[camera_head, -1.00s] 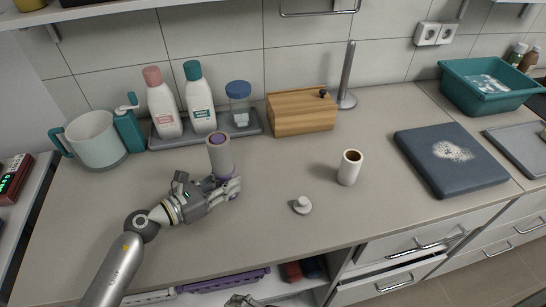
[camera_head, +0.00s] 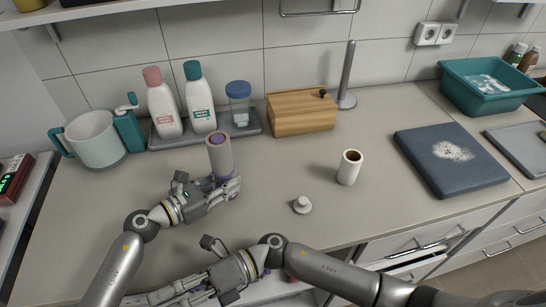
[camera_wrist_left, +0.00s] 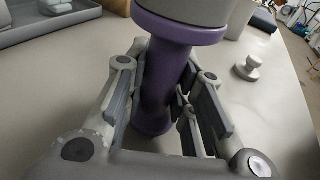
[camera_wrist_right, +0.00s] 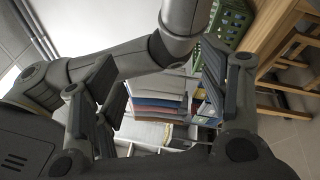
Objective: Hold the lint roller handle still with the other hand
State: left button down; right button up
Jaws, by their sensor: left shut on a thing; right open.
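The lint roller (camera_head: 220,155) stands upright on the counter, its grey-white roll on top. Its purple handle (camera_wrist_left: 165,85) runs down between the fingers of my left gripper (camera_wrist_left: 165,110), which is shut on it. In the head view my left gripper (camera_head: 229,188) reaches it from the left, low at its base. My right gripper (camera_head: 150,296) is open and empty at the front edge of the counter, below and left of the roller, pointing left. In the right wrist view its fingers (camera_wrist_right: 160,90) are apart with nothing between them.
A white roll with a brown core (camera_head: 349,168) and a small white knob (camera_head: 302,204) stand right of the roller. Behind are a tray (camera_head: 160,143) with bottles and a jar, and a wooden box (camera_head: 300,113). The front middle counter is clear.

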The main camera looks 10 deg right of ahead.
jog(key=w+d+r+n+t, duration=0.3)
jog(key=w+d+t, duration=0.4)
jog(key=w+d, duration=0.55)
jog(key=n+t+h, duration=0.2)
jog(key=n+t, duration=0.1)
jog(key=t, duration=0.3)
send_near(217, 138)
notch_tip(217, 138, down, 4)
jog(key=d, duration=0.1)
jog(key=x, duration=1.1)
jog(key=shift+s, duration=0.15)
jog(key=c, duration=1.1)
jog(key=shift+r, duration=2.2)
